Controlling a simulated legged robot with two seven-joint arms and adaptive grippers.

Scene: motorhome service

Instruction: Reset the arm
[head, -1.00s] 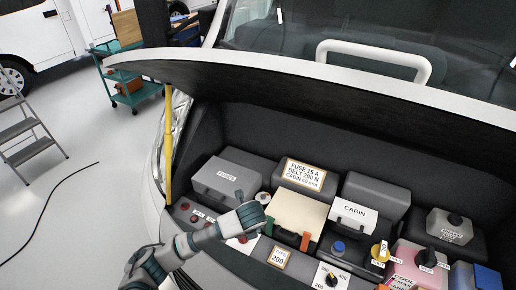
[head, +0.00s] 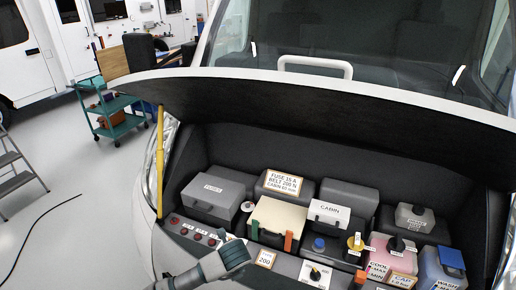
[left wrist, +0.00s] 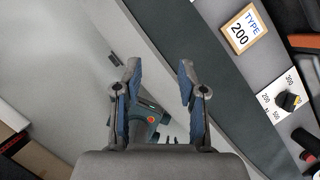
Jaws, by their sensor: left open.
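My left arm comes in at the bottom of the head view. Its gripper (head: 236,252) is over the front edge of the engine bay, near the TYPE 200 label (head: 265,258). In the left wrist view, the left gripper (left wrist: 158,80) is open, its two blue-padded fingers apart with nothing gripped between them. Behind the fingers are a pale floor and a grey and blue jointed part, seemingly of my own body. The TYPE 200 label also shows in the left wrist view (left wrist: 240,29), right of the fingers. My right gripper is not seen.
The raised hood (head: 330,105) is held by a yellow prop (head: 159,165). The bay holds a FUSES box (head: 212,195), a CABIN box (head: 328,213), a dial (head: 315,274) and pink (head: 388,258) and blue (head: 440,268) tanks. A teal cart (head: 118,112) stands far left.

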